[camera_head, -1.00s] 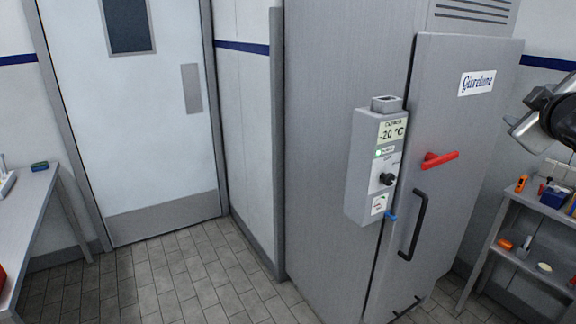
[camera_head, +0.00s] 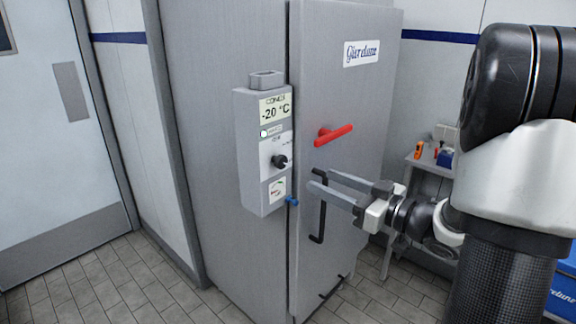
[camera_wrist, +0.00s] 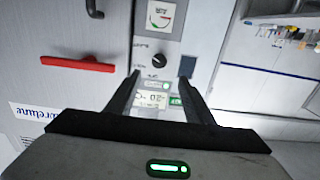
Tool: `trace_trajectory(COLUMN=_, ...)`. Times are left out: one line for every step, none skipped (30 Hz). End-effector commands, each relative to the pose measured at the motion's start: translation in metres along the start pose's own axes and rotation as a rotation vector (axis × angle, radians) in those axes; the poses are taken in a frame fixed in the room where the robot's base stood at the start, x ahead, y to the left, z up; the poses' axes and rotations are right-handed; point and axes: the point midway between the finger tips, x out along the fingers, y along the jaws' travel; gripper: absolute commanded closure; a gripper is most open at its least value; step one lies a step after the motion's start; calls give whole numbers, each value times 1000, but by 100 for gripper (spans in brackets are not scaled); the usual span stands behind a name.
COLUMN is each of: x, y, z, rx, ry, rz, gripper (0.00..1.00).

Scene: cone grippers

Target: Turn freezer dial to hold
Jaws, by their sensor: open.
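The freezer's control box (camera_head: 247,180) is a grey case on the cabinet front. Its display (camera_head: 275,107) reads -20 °C. The black dial (camera_head: 279,161) sits on a white plate below it; its exact setting is too small to read. The dial (camera_wrist: 158,60) also shows upside down in the wrist view, just beyond and between the fingertips. My gripper (camera_head: 320,180) is open and empty, right of the box and in front of the freezer door. It also shows in the wrist view (camera_wrist: 160,77), apart from the dial.
A red handle (camera_head: 333,135) sticks out from the freezer door (camera_head: 365,95) close above my gripper. A black door handle (camera_head: 319,205) is behind the fingers. A shelf with small items (camera_head: 425,165) stands right.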

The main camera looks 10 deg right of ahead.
Motion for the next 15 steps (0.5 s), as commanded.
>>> trace_trajectory(x=13, y=-2, z=0, rx=0, ry=1, rz=-6, gripper=52)
trace_trajectory(x=20, y=-2, z=0, rx=0, ry=1, rz=-5, gripper=52)
trace_trajectory(x=28, y=-1, z=0, rx=-1, ry=0, rz=-5, gripper=52)
trace_trajectory(x=35, y=-1, z=0, rx=0, ry=0, rz=-4, gripper=52)
trace_trajectory(x=42, y=-1, z=1, rx=0, ry=0, rz=-5, gripper=52)
trace_trajectory(x=51, y=-1, z=0, rx=-1, ry=1, rz=-4, gripper=52)
trace_trajectory(x=57, y=-1, z=0, rx=-1, ry=0, rz=-4, gripper=52)
trace_trajectory(x=64, y=-1, z=0, rx=-1, ry=0, rz=-4, gripper=52)
trace_trajectory(x=73, y=-1, z=0, rx=-1, ry=0, rz=-4, gripper=52)
trace_trajectory(x=79, y=-1, z=0, rx=-1, ry=0, rz=-4, gripper=52)
trace_trajectory(x=85, y=-1, z=0, rx=-1, ry=0, rz=-3, gripper=52)
trace_trajectory(x=93, y=0, z=0, rx=-2, ry=-1, rz=-2, gripper=52)
trace_trajectory(x=98, y=-1, z=0, rx=-2, ry=0, rz=-3, gripper=52)
trace_trajectory(x=103, y=-1, z=0, rx=-1, ry=1, rz=-3, gripper=52)
trace_trajectory(x=109, y=-1, z=0, rx=-1, ry=0, rz=-2, gripper=52)
